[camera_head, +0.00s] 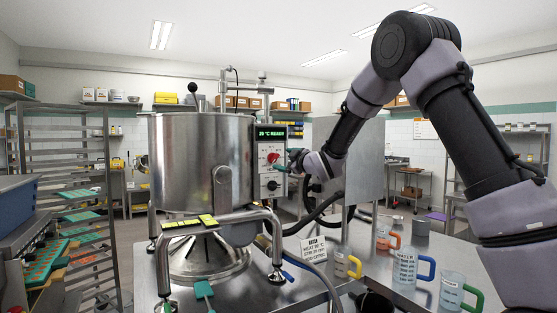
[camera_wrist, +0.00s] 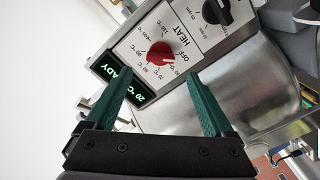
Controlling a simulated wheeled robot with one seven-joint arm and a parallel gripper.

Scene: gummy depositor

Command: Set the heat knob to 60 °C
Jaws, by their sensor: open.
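The red heat knob (camera_head: 273,157) is on the white front of the control box beside the steel kettle (camera_head: 200,160). In the wrist view the red knob (camera_wrist: 159,52) sits amid a printed HEAT scale with OFF and °C marks; its pale pointer mark lies toward the lower right, near OFF. The display (camera_head: 271,134) reads 20 °C READY. My gripper (camera_head: 285,164) is at the panel's right side. In the wrist view my gripper (camera_wrist: 159,76) is open, its green fingers spread to either side of the knob and apparently clear of it. Contact cannot be told.
A black knob (camera_wrist: 216,10) with an rpm scale sits beside the heat knob. Hoses hang below the box. A small printed card (camera_head: 313,249) and several handled jugs (camera_head: 404,268) stand on the steel table at right. A tray rack (camera_head: 65,170) stands at left.

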